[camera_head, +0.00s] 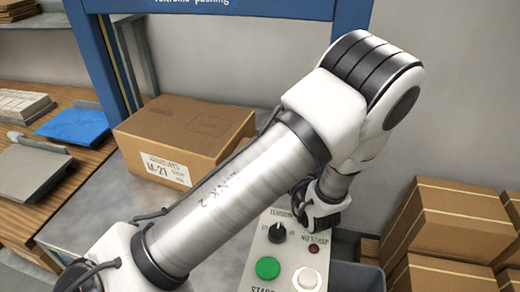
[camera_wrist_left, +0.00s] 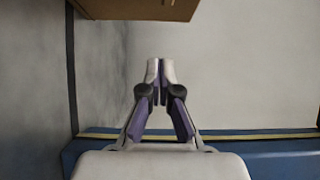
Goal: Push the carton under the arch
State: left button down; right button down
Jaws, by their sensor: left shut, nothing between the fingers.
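The brown carton (camera_head: 190,128), with a white M-21 label on its front, sits on the grey table surface (camera_head: 108,205) in front of the arch. The blue arch (camera_head: 95,50) has its left post behind the carton and a lettered crossbar above. My left arm crosses in front and hides part of the carton's right side. My left gripper (camera_wrist_left: 160,68) is shut and empty in the left wrist view; in the head view the arm hides its fingers. A brown box-like edge, likely the carton (camera_wrist_left: 140,8), shows at that view's top, apart from the fingertips. My right gripper is not in view.
A control panel (camera_head: 262,250) with a green button, knob and white button stands close below my left wrist. Brown boxes (camera_head: 450,225) are stacked at the right. A wooden bench (camera_head: 25,225) with a blue tray (camera_head: 75,125) and grey plate lies at the left.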

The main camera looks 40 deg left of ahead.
pick_arm(q)
jog(key=a, duration=0.1)
jog(key=s+a, duration=0.1)
jog(key=a, duration=0.3)
jog(key=shift+s+a+p, duration=0.2)
jog(key=shift+s+p, duration=0.05)
jog(key=shift+p, duration=0.1)
notch_tip(320, 180, up, 10)
jog(key=s+p, duration=0.1)
jog(key=s, duration=0.1)
jog(key=shift+a, duration=0.2)
dwell(0.5)
jog(key=shift+r, duration=0.1)
